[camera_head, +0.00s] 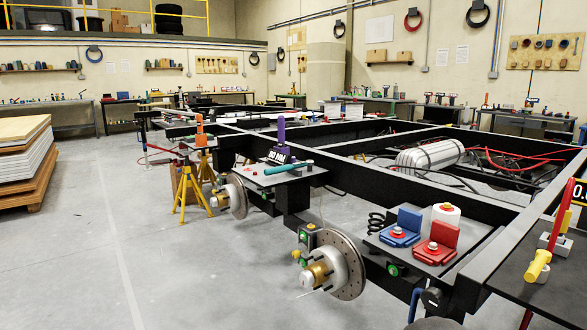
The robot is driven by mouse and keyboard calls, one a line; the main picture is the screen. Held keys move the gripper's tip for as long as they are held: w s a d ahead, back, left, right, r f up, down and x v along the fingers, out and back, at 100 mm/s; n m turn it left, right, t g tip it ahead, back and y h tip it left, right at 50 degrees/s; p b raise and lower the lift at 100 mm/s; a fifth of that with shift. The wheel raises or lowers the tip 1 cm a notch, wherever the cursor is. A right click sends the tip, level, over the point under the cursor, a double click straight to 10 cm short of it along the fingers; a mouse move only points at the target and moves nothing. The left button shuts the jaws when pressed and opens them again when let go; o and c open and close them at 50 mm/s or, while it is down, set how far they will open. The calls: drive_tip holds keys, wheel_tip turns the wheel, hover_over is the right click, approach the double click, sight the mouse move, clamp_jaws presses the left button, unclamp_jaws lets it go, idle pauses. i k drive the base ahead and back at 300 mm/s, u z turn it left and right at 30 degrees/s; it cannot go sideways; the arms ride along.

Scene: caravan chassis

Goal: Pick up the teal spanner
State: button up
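The teal spanner (287,168) lies across a small grey plate (262,179) fixed to the dark chassis, near the middle of the head view. It is long and thin, and its right end reaches close to the chassis beam. A black block with white lettering (281,156) and an upright purple piece (278,131) stand just behind it. My gripper cannot be made out in this view, so its distance from the spanner does not show.
The black chassis frame (340,172) fills the middle and right. A brake disc (345,266) sticks out in front, and a yellow stand (187,190) is at left. Blue (402,227) and red (437,243) brackets sit on a nearer plate. The floor (150,260) at left is clear.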

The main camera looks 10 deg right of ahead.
sight(269, 171)
drive_tip(key=u, duration=1.05)
drive_tip(key=i, duration=0.95)
drive_tip(key=u, duration=0.45)
drive_tip(key=i, duration=0.9)
drive_tip(key=z, duration=1)
drive_tip(key=i, duration=2.1)
drive_tip(key=u, duration=0.2)
